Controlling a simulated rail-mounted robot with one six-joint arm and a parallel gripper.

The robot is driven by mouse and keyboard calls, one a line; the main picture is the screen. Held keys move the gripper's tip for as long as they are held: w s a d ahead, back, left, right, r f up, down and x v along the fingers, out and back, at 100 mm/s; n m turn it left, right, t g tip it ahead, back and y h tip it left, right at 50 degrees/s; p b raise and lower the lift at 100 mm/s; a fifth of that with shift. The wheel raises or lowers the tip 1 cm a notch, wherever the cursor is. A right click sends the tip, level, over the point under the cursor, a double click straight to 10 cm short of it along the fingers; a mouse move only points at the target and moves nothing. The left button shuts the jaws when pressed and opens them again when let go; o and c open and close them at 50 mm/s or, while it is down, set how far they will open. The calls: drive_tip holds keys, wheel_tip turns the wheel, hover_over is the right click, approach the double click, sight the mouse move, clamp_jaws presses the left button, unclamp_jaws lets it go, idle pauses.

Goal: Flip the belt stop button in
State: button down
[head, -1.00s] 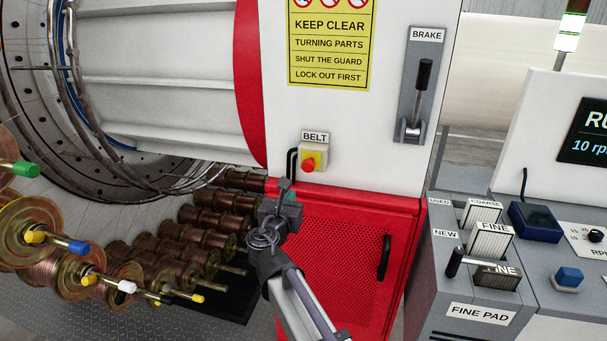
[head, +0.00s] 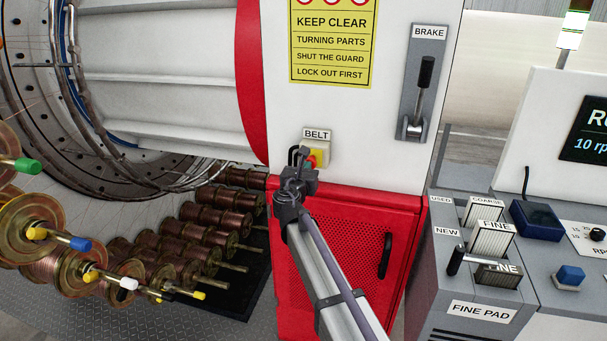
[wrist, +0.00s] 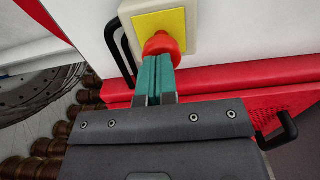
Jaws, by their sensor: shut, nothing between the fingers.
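The belt stop button is a red knob (wrist: 160,44) on a yellow plate in a pale box (wrist: 192,12) fixed to the white wall. In the head view the red button (head: 311,160) shows under the BELT label (head: 316,134), partly hidden by my gripper (head: 297,160). In the wrist view my gripper's teal fingers (wrist: 155,68) are shut together, with nothing between them. Their tips are at the lower front of the red knob and overlap it in the picture. I cannot tell whether they touch it or how far in the button is.
A black handle (wrist: 118,45) stands left of the button box. Below is a red mesh door (head: 340,255) with its own black handle (head: 384,257). The brake lever (head: 424,90) is up to the right. Copper spools (head: 205,240) lie at lower left.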

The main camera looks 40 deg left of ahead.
drive_tip(key=shift+x, duration=0.8)
drive_tip(key=shift+r, duration=0.1)
drive_tip(key=v, duration=1.4)
